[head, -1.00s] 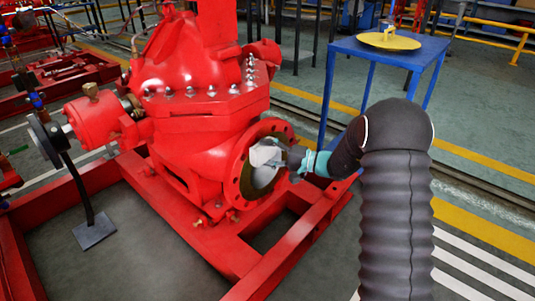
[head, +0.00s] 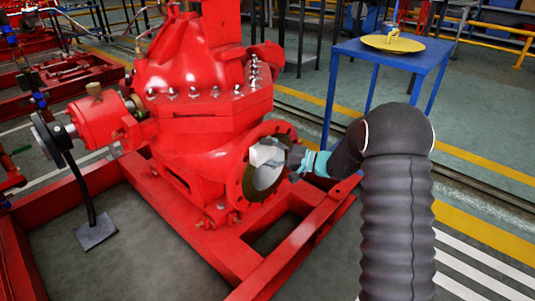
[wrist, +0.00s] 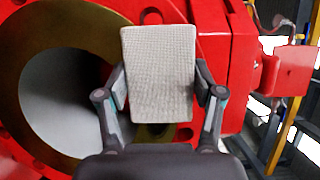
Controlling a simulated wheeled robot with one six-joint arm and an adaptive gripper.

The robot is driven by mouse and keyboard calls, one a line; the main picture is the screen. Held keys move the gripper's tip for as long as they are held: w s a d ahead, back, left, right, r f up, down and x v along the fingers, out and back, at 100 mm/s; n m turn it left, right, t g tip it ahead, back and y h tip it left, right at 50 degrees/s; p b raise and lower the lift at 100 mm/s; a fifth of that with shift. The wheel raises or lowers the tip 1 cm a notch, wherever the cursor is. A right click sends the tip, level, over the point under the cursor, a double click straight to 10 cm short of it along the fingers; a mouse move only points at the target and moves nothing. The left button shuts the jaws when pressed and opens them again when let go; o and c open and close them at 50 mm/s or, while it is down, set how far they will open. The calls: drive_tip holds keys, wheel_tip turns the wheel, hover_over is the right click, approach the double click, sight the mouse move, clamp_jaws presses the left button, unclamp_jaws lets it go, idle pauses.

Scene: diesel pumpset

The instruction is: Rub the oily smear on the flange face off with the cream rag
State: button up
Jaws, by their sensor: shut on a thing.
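The cream rag (wrist: 158,75) is a square, woven-textured pad held upright between the fingers of my gripper (wrist: 160,103). In the head view the rag (head: 268,153) shows pale in front of the red pump's round flange, and my gripper (head: 294,160) reaches it from the right. The flange face (wrist: 18,62) is a dull brass-brown ring around a grey bore (wrist: 65,90), inside a red bolted rim (head: 245,178). The rag overlaps the ring's right side in the wrist view; I cannot tell whether it touches. No oily smear can be made out; the rag hides part of the face.
The red pump (head: 195,115) stands on a red base frame (head: 265,265) below the flange. A blue table (head: 385,52) with a yellow disc (head: 392,43) stands behind my arm. Open floor (head: 490,145) lies to the right.

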sight(275, 148)
drive_tip(key=shift+w+d, duration=0.1)
drive_tip(key=shift+w, duration=0.05)
drive_tip(key=shift+w+d+b, duration=0.75)
drive_tip(key=shift+w+d, duration=0.15)
drive_tip(key=shift+w, duration=0.15)
drive_tip(key=shift+w, duration=0.15)
drive_tip(key=shift+w+d, duration=1)
drive_tip(key=shift+w, duration=0.25)
drive_tip(key=shift+w, duration=0.1)
drive_tip(key=shift+w+d, duration=0.95)
drive_tip(key=shift+w, duration=0.2)
drive_tip(key=shift+s, duration=0.1)
drive_tip(key=shift+s+a, duration=1)
drive_tip(key=shift+s, duration=0.25)
drive_tip(key=shift+s+a, duration=1)
drive_tip(key=shift+s, duration=0.25)
